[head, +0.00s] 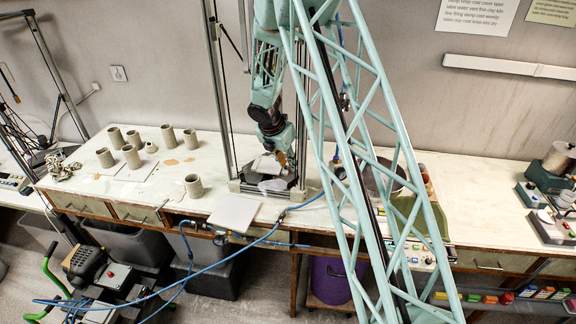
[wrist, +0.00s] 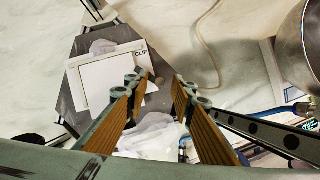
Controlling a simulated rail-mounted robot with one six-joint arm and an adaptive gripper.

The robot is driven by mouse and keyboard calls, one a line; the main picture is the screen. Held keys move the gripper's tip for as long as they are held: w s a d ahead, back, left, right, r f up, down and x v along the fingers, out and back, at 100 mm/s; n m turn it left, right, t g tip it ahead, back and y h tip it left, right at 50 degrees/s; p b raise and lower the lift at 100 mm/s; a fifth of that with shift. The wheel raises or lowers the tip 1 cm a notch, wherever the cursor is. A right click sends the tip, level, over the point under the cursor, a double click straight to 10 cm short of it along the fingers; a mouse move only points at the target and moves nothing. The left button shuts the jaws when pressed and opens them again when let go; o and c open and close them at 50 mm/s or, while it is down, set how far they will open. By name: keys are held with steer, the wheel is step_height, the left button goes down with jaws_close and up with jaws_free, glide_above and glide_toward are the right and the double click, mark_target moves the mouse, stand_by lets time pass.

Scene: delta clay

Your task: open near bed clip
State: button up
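The printer bed is a white square plate (wrist: 105,82) on a dark angular base in the wrist view. The plate also shows in the head view (head: 266,165) at the foot of the printer frame. My gripper (wrist: 157,84) is open, with orange-brown finger pads apart. In the head view my gripper (head: 279,156) is low over the bed.
Crumpled clear plastic (wrist: 150,138) lies below the plate. A metal bucket (wrist: 305,45) stands to the right. In the head view several clay cylinders (head: 131,157) stand on the bench left of the printer, and a pale square board (head: 234,213) lies at the bench's front edge.

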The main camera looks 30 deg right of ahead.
steer(key=shift+d+f, duration=0.15)
steer(key=shift+f, duration=0.25)
steer(key=shift+c, duration=0.7)
jaws_close()
